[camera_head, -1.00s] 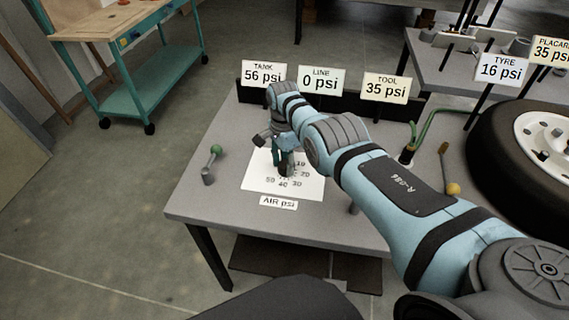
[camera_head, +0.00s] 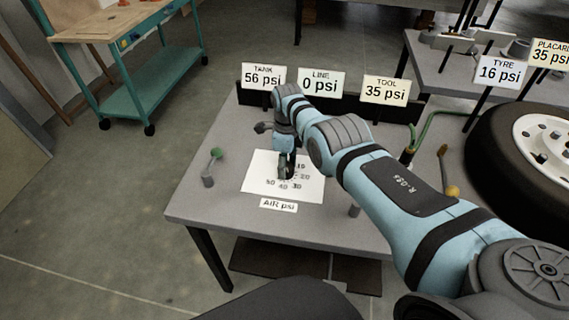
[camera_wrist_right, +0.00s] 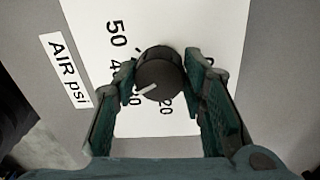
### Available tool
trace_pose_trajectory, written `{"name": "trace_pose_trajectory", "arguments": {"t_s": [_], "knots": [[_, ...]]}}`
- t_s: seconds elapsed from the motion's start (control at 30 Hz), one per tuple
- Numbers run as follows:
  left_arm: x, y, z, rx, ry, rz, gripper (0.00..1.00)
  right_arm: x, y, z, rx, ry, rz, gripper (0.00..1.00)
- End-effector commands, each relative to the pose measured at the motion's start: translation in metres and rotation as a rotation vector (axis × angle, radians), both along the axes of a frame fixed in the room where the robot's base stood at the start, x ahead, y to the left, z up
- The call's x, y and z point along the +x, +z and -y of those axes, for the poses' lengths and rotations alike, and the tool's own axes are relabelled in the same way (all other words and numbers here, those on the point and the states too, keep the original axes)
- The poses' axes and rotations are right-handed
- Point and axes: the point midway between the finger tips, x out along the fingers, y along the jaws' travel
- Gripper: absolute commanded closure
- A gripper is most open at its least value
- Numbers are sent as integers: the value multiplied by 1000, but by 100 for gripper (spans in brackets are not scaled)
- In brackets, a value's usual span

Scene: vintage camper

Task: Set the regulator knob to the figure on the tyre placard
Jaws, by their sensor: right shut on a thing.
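The regulator knob (camera_wrist_right: 160,74) is dark and round, with a white pointer line. It stands on a white dial sheet (camera_head: 256,180) labelled AIR psi. My right gripper (camera_wrist_right: 162,72) is shut on the knob from both sides. In the head view my right gripper (camera_head: 286,168) points down over the dial and mostly hides the knob. The tyre placard (camera_head: 552,54) reads 35 psi. My left gripper is not in view.
Signs read TANK 56 psi (camera_head: 264,77), LINE 0 psi (camera_head: 321,83), TOOL 35 psi (camera_head: 385,90) and TYRE 16 psi (camera_head: 500,71). A green-balled lever (camera_head: 211,167) stands left of the dial. A yellow-balled lever (camera_head: 447,175) and a tyre (camera_head: 497,160) are at right.

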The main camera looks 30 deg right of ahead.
Motion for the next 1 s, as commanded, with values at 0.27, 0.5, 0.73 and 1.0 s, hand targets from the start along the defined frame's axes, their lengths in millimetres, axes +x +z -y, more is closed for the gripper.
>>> {"name": "trace_pose_trajectory", "arguments": {"t_s": [0.27, 0.5, 0.73, 1.0], "knots": [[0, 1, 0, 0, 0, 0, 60, -6, -5, 1, 0, -67, -18, 90], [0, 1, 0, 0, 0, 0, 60, -6, -5, 0, -1, -75, -20, 90], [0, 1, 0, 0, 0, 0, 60, -6, -5, 0, 0, -73, -19, 54], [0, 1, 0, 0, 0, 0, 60, -3, -3, -1, 0, -72, -9, 42]]}}
